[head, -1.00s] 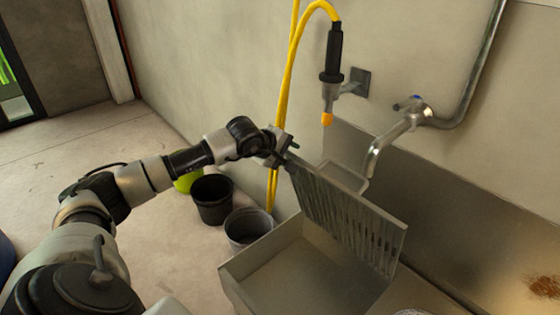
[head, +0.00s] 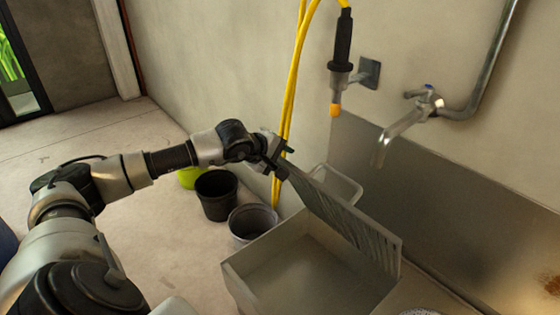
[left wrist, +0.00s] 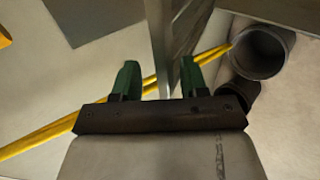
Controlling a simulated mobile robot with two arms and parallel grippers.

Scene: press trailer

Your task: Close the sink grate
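The sink grate (head: 345,218) is a slatted metal panel. It stands raised and steeply tilted over the metal sink (head: 262,246), its far right end near the back of the basin. My left gripper (head: 283,163) is at the grate's far left upper corner. In the left wrist view my left gripper (left wrist: 160,78) has its two green fingers apart. The grate (left wrist: 184,50) runs edge-on between them, close to the right finger, with a gap on the left side. Whether a finger touches it is unclear. My right gripper is not in view.
A wall faucet (head: 405,125) and a hanging spray nozzle (head: 340,60) with a yellow hose (head: 288,95) are behind the sink. A black bucket (head: 217,197) and a grey bucket (head: 250,224) stand on the floor left of the sink. The basin looks empty.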

